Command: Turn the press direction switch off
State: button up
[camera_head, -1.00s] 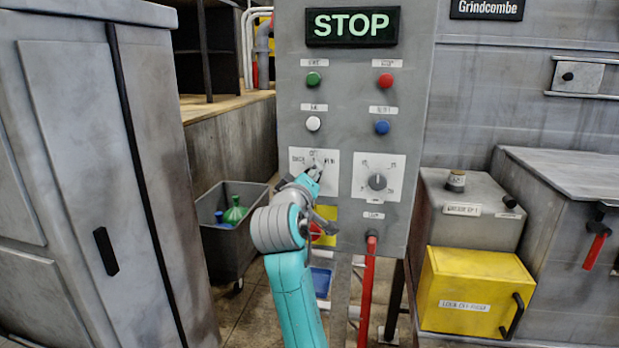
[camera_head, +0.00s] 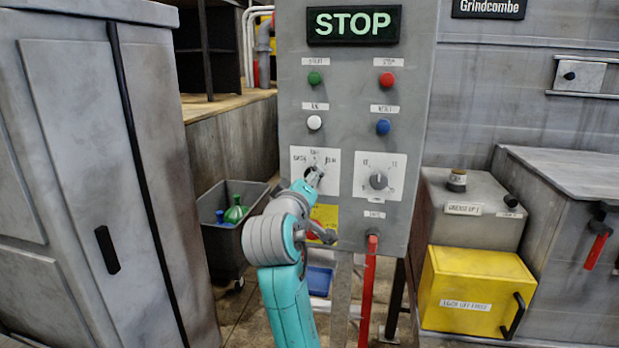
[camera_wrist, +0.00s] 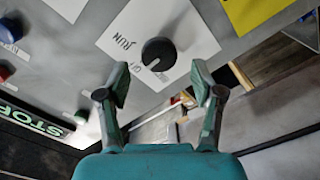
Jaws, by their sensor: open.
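The press direction switch is a round black knob (camera_wrist: 158,53) on a white plate (camera_wrist: 190,27) in the wrist view. RUN and OFF are printed beside it. A short white mark shows on the knob's lower-left side; I cannot tell exactly which label it meets. In the head view the plate (camera_head: 299,156) sits on the grey control panel, with the knob partly hidden by my gripper (camera_head: 316,174). In the wrist view my gripper (camera_wrist: 159,68) is open and empty. The knob lies ahead of the gap between the fingertips; I see no contact.
A second dial (camera_head: 378,181) is just to the right. Green (camera_head: 314,78), red (camera_head: 386,79), white (camera_head: 314,123) and blue (camera_head: 383,127) buttons are above, under a lit STOP sign (camera_head: 353,24). A red handle (camera_head: 368,295) hangs below the panel.

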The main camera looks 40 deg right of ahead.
jog(key=v, duration=0.8)
jog(key=shift+s+a, duration=0.2)
jog(key=shift+a, duration=0.05)
jog(key=s+a+f+n+t+y, duration=0.1)
jog(key=a+f+n+t+y, duration=0.15)
jog(key=f, duration=0.65)
jog(key=a+f+n+t+y, duration=0.1)
jog(key=a+f+n+y, duration=0.15)
jog(key=f, duration=0.65)
jog(key=s+a+f+n+t+y, duration=0.1)
jog(key=s+a+f+y, duration=0.15)
jog(key=s+f, duration=0.35)
jog(key=s+a+f+y, duration=0.2)
jog(key=s+a+f, duration=0.15)
jog(key=f, duration=0.45)
jog(key=s+a+f+m+y, duration=0.1)
jog(key=s+a+f+y, duration=0.15)
jog(key=s, duration=0.45)
jog(key=s+a+f+y, duration=0.1)
jog(key=s+f, duration=0.3)
jog(key=s, duration=0.4)
jog(key=s+a+r+m+y, duration=0.1)
jog(key=s+m, duration=0.3)
jog(key=s, duration=1.3)
jog(key=shift+a+m+g, duration=0.3)
jog(key=shift+a+g, duration=0.05)
jog(key=shift+a, duration=0.1)
